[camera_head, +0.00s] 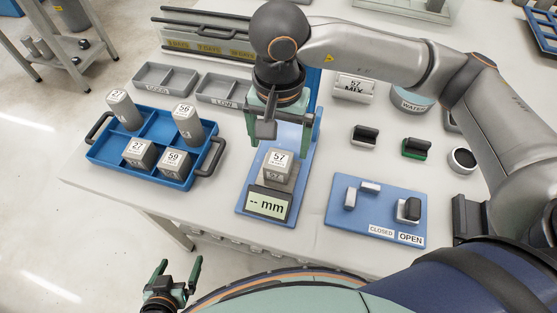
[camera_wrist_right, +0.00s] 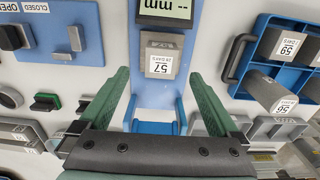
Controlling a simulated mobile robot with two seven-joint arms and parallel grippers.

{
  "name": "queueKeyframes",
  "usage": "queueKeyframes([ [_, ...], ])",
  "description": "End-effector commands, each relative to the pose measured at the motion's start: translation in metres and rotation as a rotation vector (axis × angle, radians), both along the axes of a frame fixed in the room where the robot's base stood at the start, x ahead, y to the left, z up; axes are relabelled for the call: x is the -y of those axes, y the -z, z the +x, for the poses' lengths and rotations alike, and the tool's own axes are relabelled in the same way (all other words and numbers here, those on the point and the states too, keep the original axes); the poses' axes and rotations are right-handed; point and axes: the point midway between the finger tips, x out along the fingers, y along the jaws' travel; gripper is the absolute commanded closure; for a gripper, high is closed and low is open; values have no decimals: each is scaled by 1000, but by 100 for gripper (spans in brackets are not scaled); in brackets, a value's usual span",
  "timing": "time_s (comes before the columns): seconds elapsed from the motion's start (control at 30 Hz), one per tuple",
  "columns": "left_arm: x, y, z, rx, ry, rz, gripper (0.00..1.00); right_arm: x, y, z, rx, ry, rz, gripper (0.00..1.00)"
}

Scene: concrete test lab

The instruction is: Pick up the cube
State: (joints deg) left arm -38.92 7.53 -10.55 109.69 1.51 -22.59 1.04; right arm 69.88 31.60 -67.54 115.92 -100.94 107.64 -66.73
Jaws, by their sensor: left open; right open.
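A grey concrete cube (camera_head: 278,163) labelled 57 sits on a blue measuring stand (camera_head: 253,205) whose display reads "-- mm". It also shows in the right wrist view (camera_wrist_right: 160,60), upside down, just past the fingertips. My right gripper (camera_head: 280,130) is open and empty above and behind the cube in the head view, its green fingers spread to either side. In the wrist view the fingers (camera_wrist_right: 160,77) are wider apart than the cube and do not appear to touch it. My left gripper (camera_head: 178,268) is open and empty at the lower left, off the table.
A blue tray (camera_head: 103,151) at left holds two cylinders and two cubes, including cube 59 (camera_head: 174,161). Grey bins (camera_head: 165,78) stand behind it. A blue board (camera_head: 345,222) marked CLOSED and OPEN lies right of the stand, with small blocks behind it.

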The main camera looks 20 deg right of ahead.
Motion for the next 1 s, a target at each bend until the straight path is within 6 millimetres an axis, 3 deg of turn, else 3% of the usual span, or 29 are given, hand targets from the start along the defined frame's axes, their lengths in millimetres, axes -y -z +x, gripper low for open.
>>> queueKeyframes([
  [0.6, 0, -14, 0, -1, 0, 0, 3, -3, 72, -2, -3, 2, 1, 3],
  [0.9, 0, -13, 0, -1, 0, 0, 3, -3, 78, -2, -1, 0, 2, 3],
  [1.0, 0, -13, 0, -1, 0, 0, 3, -3, 77, -2, -1, 1, 2, 14],
])
